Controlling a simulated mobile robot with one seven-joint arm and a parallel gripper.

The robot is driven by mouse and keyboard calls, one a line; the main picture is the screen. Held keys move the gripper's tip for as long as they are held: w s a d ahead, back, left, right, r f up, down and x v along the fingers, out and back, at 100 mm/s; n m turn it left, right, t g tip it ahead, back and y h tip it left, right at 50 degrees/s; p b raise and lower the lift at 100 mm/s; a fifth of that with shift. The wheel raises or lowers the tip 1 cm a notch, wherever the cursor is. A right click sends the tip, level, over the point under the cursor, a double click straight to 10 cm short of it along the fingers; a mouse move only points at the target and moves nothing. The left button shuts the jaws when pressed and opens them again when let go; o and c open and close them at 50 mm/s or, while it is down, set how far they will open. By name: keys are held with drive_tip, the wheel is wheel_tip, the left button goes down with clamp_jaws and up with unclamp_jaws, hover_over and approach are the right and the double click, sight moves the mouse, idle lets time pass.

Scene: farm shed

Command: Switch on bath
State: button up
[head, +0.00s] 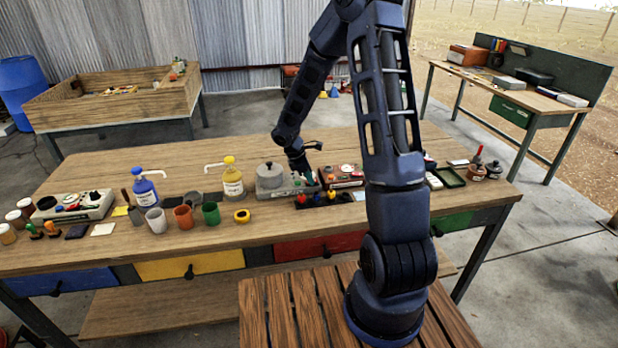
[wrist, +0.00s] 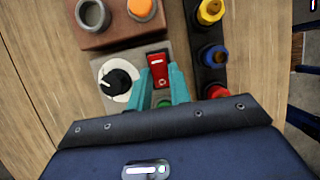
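The bath (head: 270,180) is a grey unit with a round lidded pot, standing on the wooden workbench in the head view. Its grey panel (wrist: 136,66) fills the middle of the wrist view, with a black dial on a white disc (wrist: 118,82) and a red rocker switch (wrist: 157,66). My gripper (wrist: 160,76) has teal fingers a little apart, with the red switch showing between and just beyond the tips. Nothing is held. Whether the tips touch the switch I cannot tell. A green spot (wrist: 163,103) shows between the fingers. In the head view my gripper (head: 303,176) is partly hidden.
A black strip with yellow, blue and red knobs (wrist: 212,54) lies close right of the panel in the wrist view. A brown block (wrist: 115,24) adjoins the panel's top. Bottles (head: 232,181), cups (head: 184,217) and another device (head: 72,206) stand left on the bench.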

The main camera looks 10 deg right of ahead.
clamp_jaws()
drive_tip(key=shift+d+y, duration=0.25)
drive_tip(key=shift+y, duration=0.65)
drive_tip(key=shift+d+y, duration=0.25)
drive_tip(key=shift+y, duration=1.05)
drive_tip(key=shift+r, duration=0.1)
drive_tip(key=o, duration=0.7)
unclamp_jaws()
drive_tip(key=shift+d, duration=0.1)
drive_tip(key=shift+o, duration=0.2)
wheel_tip(320, 180, up, 11)
